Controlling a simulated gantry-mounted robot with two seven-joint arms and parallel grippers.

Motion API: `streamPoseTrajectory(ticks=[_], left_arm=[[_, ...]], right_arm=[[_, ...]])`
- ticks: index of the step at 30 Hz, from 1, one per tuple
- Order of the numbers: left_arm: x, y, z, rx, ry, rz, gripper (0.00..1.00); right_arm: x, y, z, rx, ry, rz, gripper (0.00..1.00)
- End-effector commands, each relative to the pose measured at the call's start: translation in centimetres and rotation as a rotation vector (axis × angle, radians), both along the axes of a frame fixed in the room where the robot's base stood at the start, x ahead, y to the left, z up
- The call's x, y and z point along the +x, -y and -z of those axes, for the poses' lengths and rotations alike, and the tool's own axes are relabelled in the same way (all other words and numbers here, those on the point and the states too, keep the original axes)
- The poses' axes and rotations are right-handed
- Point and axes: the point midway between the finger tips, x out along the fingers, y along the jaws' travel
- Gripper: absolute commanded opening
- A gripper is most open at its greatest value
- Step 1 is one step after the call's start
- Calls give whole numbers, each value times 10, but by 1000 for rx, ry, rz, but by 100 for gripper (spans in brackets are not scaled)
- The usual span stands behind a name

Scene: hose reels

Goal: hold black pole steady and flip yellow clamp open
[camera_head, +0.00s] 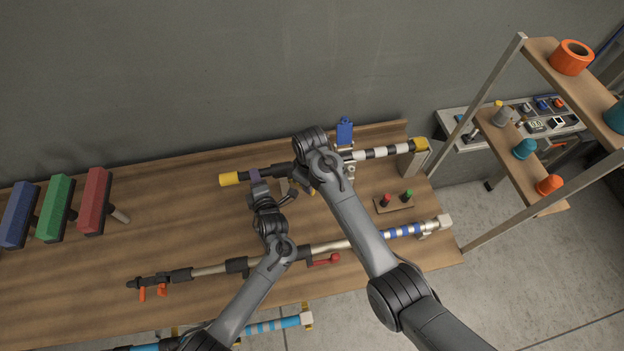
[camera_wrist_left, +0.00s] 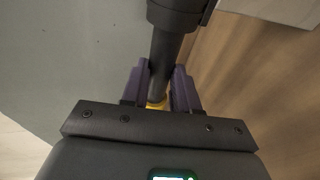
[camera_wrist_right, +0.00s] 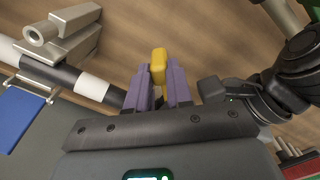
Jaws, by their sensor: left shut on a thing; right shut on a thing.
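The black pole (camera_head: 247,175) lies along the back of the table, with a yellow cap (camera_head: 229,179) at its left end and black-and-white bands towards its right end. My left gripper (camera_head: 255,177) is shut on the pole near the yellow cap. In the left wrist view its purple fingers (camera_wrist_left: 160,84) sit on both sides of the dark shaft (camera_wrist_left: 164,55). My right gripper (camera_wrist_right: 160,78) is shut on the yellow clamp (camera_wrist_right: 158,62), which sticks up between its purple fingers. My right arm hides most of the clamp in the head view, and I cannot tell how far it is turned.
A second pole with blue bands (camera_head: 402,231) and a red lever (camera_head: 327,260) lies in front. A blue block (camera_head: 344,131) stands behind the black pole. A small board (camera_head: 394,206) with red and green knobs is at right. Blue, green and red pieces stand at left.

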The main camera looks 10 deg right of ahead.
Motion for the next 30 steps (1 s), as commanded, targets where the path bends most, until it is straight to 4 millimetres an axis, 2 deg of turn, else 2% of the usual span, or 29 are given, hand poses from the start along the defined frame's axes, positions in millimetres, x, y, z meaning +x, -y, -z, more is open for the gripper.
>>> streamPoseTrajectory(ticks=[15, 16, 21, 30], left_arm=[[0, 0, 1, 0, -1, 0, 0], [0, 0, 1, 0, -1, 0, 0], [0, 0, 1, 0, -1, 0, 0], [0, 0, 1, 0, -1, 0, 0]], right_arm=[[-1, -1, 0, 1, 1, 24, 0], [-1, -1, 0, 1, 1, 24, 22], [-1, -1, 0, 1, 1, 24, 47], [-1, -1, 0, 1, 1, 20, 47]])
